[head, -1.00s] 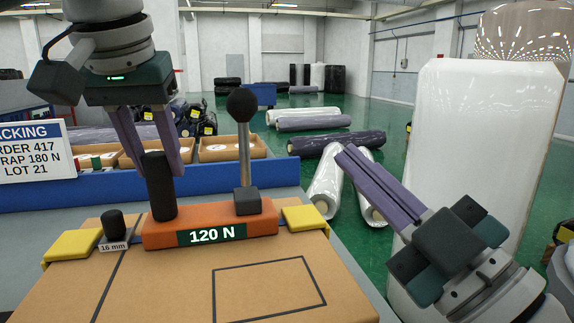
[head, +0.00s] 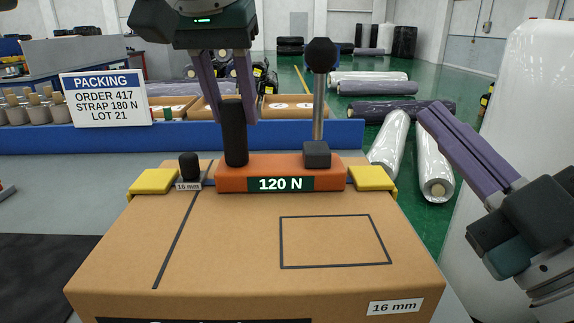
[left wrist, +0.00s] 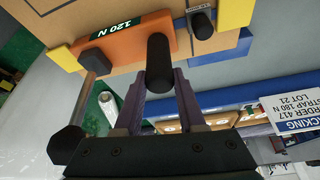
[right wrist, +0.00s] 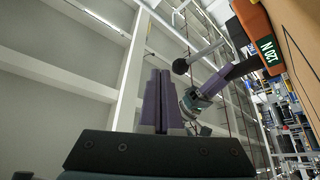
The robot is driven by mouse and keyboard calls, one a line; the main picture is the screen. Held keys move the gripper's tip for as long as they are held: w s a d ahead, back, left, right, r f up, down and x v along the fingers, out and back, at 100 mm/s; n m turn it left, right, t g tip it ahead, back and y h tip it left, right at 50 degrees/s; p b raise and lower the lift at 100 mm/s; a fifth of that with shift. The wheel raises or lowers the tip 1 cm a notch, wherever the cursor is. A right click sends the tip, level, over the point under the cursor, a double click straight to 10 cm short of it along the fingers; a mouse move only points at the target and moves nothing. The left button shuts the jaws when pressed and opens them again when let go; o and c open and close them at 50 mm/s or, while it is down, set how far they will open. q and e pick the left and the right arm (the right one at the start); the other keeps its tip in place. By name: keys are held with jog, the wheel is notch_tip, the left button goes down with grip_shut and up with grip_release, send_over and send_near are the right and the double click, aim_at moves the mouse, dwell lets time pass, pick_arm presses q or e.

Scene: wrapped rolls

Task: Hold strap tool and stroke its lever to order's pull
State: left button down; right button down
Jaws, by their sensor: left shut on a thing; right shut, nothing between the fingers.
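The orange strap tool (head: 279,165) sits on the far edge of the cardboard box; its display reads 120 N. Its black upright handle (head: 235,135) stands at the left, between the fingers of my left gripper (head: 237,112), which is shut on it. The handle also shows in the left wrist view (left wrist: 160,60). The lever (head: 318,100), a steel rod with a black ball on top, stands upright at the tool's right. My right gripper (head: 428,112) is shut and empty, to the right of the lever and apart from it. The order sign (head: 106,98) reads ORDER 417, STRAP 180 N, LOT 21.
The cardboard box (head: 230,240) carries yellow corner pieces (head: 153,181) and a small black peg (head: 189,165) labelled 16 mm. A blue-edged bench (head: 180,138) with trays runs behind. Wrapped rolls (head: 391,138) lie on the green floor. A tall white wrapped roll (head: 530,150) stands at the right.

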aim_at(319, 94)
dwell(0.7)
jog(key=a+r+n+g+y, duration=0.1)
jog(key=a+r+n+g, duration=0.3)
jog(key=a+n, duration=0.3)
jog(key=n, duration=0.3)
jog(key=shift+a+r+n+g+y, duration=0.15)
jog(key=shift+r+n+g+y, duration=0.15)
jog(key=shift+r+g+y, duration=0.1)
jog(key=x, duration=1)
